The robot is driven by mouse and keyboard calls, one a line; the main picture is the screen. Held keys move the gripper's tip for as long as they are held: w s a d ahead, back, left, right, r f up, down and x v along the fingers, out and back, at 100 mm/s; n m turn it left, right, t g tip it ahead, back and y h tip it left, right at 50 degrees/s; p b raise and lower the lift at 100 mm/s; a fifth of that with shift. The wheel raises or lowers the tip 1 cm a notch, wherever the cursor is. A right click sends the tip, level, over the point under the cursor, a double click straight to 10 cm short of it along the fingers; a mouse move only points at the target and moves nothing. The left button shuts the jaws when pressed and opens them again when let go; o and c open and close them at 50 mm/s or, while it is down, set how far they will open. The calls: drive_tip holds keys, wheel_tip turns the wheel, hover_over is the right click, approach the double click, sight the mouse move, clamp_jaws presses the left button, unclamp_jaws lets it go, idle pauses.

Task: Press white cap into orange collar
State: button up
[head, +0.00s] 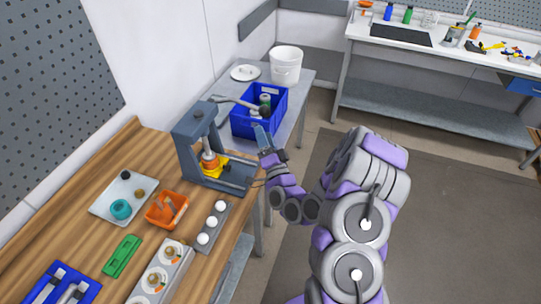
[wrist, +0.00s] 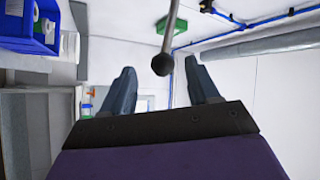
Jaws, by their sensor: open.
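A grey press (head: 192,150) stands at the back of the wooden bench. The orange collar (head: 210,163) sits under its ram on a yellow base. A pale part, possibly the white cap, shows just above the collar; I cannot tell whether it is seated. The press lever (head: 238,102) sticks out to the right over the blue bin and ends in a dark ball. My gripper (head: 262,132) is open and empty, just below the lever's end. In the wrist view the lever's ball (wrist: 162,64) appears between my two spread fingers, with no contact visible.
A blue bin (head: 243,128) with a green bottle, a white bucket (head: 286,66) and a white lid (head: 245,72) stand on the side table. A grey block (head: 213,226) with white round pieces, an orange tray (head: 167,209) and a grey tray (head: 105,206) lie on the bench.

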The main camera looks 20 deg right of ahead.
drive_tip(key=p+v, duration=0.4)
drive_tip(key=v, duration=0.3)
idle(0.4)
drive_tip(key=shift+o, duration=0.3)
drive_tip(key=shift+s+a, duration=0.15)
drive_tip(key=shift+a, duration=0.05)
